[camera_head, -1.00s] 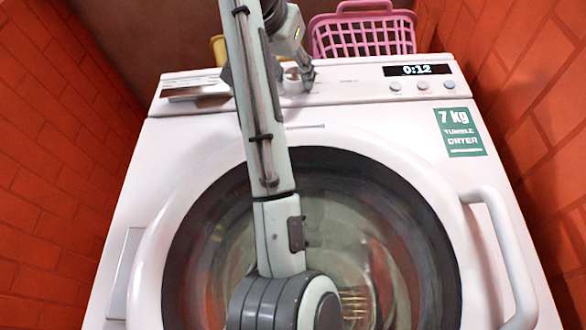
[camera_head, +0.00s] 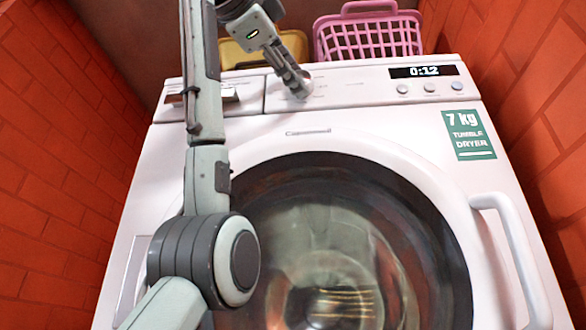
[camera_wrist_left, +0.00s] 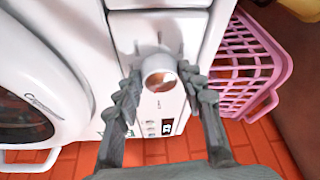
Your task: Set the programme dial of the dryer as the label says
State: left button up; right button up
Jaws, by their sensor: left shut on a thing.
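The white dryer (camera_head: 405,155) stands in front of me with its round door shut. Its programme dial (camera_wrist_left: 160,73) is a round knob with a shiny face, on the upper panel. In the left wrist view the dial sits between the two fingers of my left gripper (camera_wrist_left: 161,84), which is shut on it. In the head view my left gripper (camera_head: 300,88) comes down on the panel from the upper left and hides most of the dial. Small marks around the dial are too blurred to read. My right gripper is not in view.
A display (camera_head: 423,71) reads 0:12, above several small buttons. A green label (camera_head: 469,134) reads "7 kg tumble dryer". A pink basket (camera_head: 368,37) and a yellow container (camera_head: 240,52) stand behind the panel. Orange brick walls flank the dryer. The door handle (camera_head: 513,255) sticks out at right.

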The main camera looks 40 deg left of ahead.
pick_arm(q)
jog(key=shift+r+m+g, duration=0.2)
jog(key=shift+m+g, duration=0.5)
jog(key=shift+m, duration=1.1)
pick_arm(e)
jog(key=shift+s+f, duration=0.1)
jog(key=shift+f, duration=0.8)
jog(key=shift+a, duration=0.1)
pick_arm(q)
jog(key=o, duration=1.2)
jog(key=shift+c, duration=0.2)
jog(key=shift+s, duration=0.1)
jog(key=s+d, duration=0.2)
jog(key=s, duration=0.9)
jog(key=shift+s+r, duration=0.35)
jog(key=shift+r, duration=0.05)
